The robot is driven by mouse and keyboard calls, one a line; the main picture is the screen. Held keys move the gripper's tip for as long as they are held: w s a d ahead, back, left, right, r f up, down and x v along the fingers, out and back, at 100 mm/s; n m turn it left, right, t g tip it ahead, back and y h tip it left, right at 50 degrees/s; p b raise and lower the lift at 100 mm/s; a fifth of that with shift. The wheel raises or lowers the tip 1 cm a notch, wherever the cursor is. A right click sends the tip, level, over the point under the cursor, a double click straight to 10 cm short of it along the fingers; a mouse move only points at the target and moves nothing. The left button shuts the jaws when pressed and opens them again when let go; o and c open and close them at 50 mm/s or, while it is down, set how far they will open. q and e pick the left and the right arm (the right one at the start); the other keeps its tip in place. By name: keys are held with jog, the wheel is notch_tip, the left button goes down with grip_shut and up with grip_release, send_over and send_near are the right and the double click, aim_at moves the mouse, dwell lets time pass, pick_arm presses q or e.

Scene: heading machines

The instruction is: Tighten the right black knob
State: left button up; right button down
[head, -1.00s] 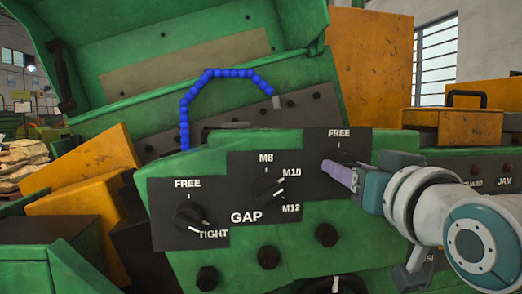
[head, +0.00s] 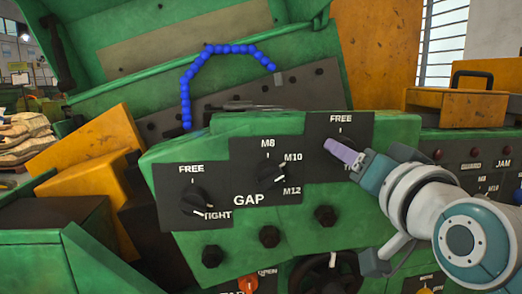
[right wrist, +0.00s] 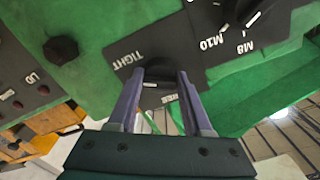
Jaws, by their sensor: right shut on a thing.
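The right black knob (right wrist: 160,73) sits on the dark plate marked FREE and TIGHT. In the right wrist view it is between the two purple fingers of my right gripper (right wrist: 159,88), which is shut on it. In the head view my right gripper (head: 343,152) reaches in from the right and covers most of this knob. The FREE mark (head: 340,118) shows above it, and the TIGHT mark below is mostly hidden there. The TIGHT mark (right wrist: 130,58) is readable in the wrist view. The knob's exact pointer position is hard to tell. My left gripper is not in view.
The left FREE/TIGHT knob (head: 196,202) and the middle M8/M10/M12 knob (head: 270,175) are on the same green panel. Several dark bolts, such as this one (head: 325,216), stick out below. A blue jointed hose (head: 222,50) arches behind. A yellow toolbox (head: 455,103) stands at right.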

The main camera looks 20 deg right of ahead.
jog(key=shift+c, duration=1.6)
grip_release()
jog(key=shift+s, duration=0.1)
jog(key=p+v, duration=0.3)
jog(key=v, duration=0.6)
jog(key=shift+s+p, duration=0.4)
jog(key=shift+a, duration=0.15)
